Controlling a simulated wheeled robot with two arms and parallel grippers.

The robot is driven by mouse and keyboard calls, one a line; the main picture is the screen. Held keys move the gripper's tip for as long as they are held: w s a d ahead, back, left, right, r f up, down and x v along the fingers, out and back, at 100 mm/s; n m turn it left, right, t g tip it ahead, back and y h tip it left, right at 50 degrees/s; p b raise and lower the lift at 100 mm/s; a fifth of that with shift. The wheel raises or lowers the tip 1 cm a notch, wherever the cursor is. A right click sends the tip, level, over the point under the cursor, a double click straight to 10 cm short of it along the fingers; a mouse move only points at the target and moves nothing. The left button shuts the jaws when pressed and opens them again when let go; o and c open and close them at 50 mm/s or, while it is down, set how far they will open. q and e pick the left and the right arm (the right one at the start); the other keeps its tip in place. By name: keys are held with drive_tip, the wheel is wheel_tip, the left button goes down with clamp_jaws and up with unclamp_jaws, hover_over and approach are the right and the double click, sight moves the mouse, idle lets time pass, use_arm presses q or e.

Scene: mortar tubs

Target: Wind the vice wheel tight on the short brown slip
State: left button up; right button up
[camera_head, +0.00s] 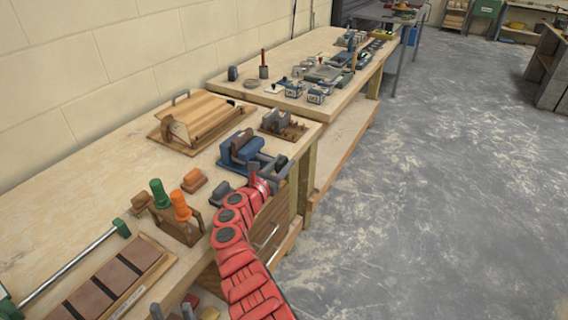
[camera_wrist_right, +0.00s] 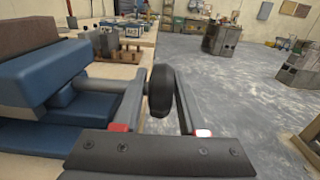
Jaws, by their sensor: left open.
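The blue vice (camera_head: 233,158) stands near the bench's front edge. A brown slip (camera_head: 248,152) sits at its jaws; in the right wrist view a dark brown block (camera_wrist_right: 28,35) shows above the blue jaw (camera_wrist_right: 45,72). In the head view my red right arm reaches the vice's front and hides much of the wheel. My left gripper (camera_head: 172,312) is at the bottom edge, fingers apart, away from the vice.
Orange- and green-handled tools (camera_head: 180,208) stand in a wooden holder left of my right arm. A tray with dark slips (camera_head: 115,277) lies at lower left. The floor (camera_head: 430,200) at right is clear.

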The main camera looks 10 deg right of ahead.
clamp_jaws()
drive_tip(key=shift+p, duration=0.3)
drive_tip(key=g+y+p, duration=0.2)
drive_tip(key=g+p, duration=0.1)
drive_tip(key=p, duration=0.7)
drive_tip(key=shift+d+r, duration=0.1)
drive_tip(key=shift+r, duration=0.1)
drive_tip(key=shift+f+g+y+p, duration=0.25)
drive_tip(key=shift+g+y+p, duration=0.35)
drive_tip(key=shift+g, duration=0.1)
drive_tip(key=shift+f+g+y, duration=0.3)
drive_tip(key=shift+g+y, duration=0.2)
drive_tip(key=shift+g, duration=0.2)
drive_tip(key=shift+o, duration=1.9)
unclamp_jaws()
drive_tip(key=shift+d, duration=0.1)
